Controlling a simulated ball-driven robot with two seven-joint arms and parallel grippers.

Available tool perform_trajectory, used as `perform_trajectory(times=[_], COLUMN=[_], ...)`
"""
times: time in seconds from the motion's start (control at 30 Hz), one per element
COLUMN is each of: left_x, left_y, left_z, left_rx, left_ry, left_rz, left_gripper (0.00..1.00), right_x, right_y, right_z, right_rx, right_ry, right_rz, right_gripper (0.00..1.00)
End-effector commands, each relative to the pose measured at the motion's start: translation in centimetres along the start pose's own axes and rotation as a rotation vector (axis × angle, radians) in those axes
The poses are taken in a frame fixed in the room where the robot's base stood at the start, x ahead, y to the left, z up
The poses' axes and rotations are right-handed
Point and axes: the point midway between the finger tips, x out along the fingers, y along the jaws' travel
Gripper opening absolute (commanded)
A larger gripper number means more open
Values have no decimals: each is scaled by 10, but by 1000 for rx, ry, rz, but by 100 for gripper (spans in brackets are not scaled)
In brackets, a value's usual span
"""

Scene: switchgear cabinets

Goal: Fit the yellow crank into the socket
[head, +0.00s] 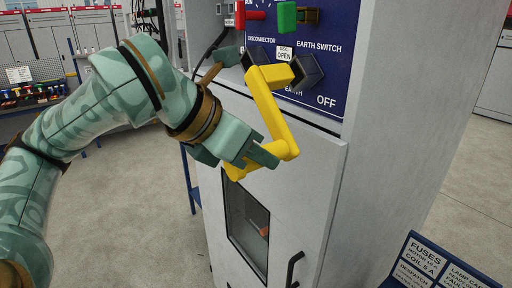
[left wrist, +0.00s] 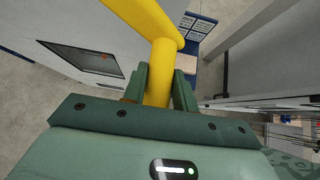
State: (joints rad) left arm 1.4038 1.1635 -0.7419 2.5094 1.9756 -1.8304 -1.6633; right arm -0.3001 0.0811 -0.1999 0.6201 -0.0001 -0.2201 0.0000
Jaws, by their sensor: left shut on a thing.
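The yellow crank (head: 273,110) is in the head view in front of the switchgear cabinet. My left gripper (head: 246,158) is shut on its lower handle. The left wrist view shows the yellow handle (left wrist: 160,72) between the two green fingers. The crank's upper shaft points right, and its end is close to a dark square socket piece (head: 308,72) under the EARTH SWITCH label. I cannot tell whether it touches or is inside. Another dark piece (head: 257,58) sits behind the crank's upper corner, under the DISCONNECTOR label. My right gripper is not in view.
The blue panel (head: 338,72) carries a red handle (head: 252,17) and a green handle (head: 287,16) above. Below is a grey cabinet door (head: 305,205) with a window and black handle. A blue labelled rack (head: 420,262) stands at lower right; a tool bench is at left.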

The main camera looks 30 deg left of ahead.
Motion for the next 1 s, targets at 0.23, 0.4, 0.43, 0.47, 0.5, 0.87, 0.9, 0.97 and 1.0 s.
perform_trajectory(times=[0.23,0.4,0.43,0.47,0.5,0.87,0.9,0.97,1.0], left_x=[0,1,1,2,2,8,9,10,11], left_y=[0,0,0,0,0,0,0,0,0], left_z=[1,3,3,4,5,10,11,12,12], left_rx=[1,1,1,2,2,1,1,1,1], left_ry=[-4,-4,-4,-5,-5,-5,-5,-5,-5], left_rz=[2,1,1,1,1,1,1,1,0], left_gripper=[0,0,0,0,0,0,0,0,0], right_x=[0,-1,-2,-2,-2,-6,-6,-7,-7], right_y=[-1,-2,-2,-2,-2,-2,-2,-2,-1], right_z=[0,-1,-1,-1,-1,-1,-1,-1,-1], right_rx=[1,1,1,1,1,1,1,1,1], right_ry=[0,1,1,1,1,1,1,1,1], right_rz=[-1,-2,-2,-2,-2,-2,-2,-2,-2], right_gripper=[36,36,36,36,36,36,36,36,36])
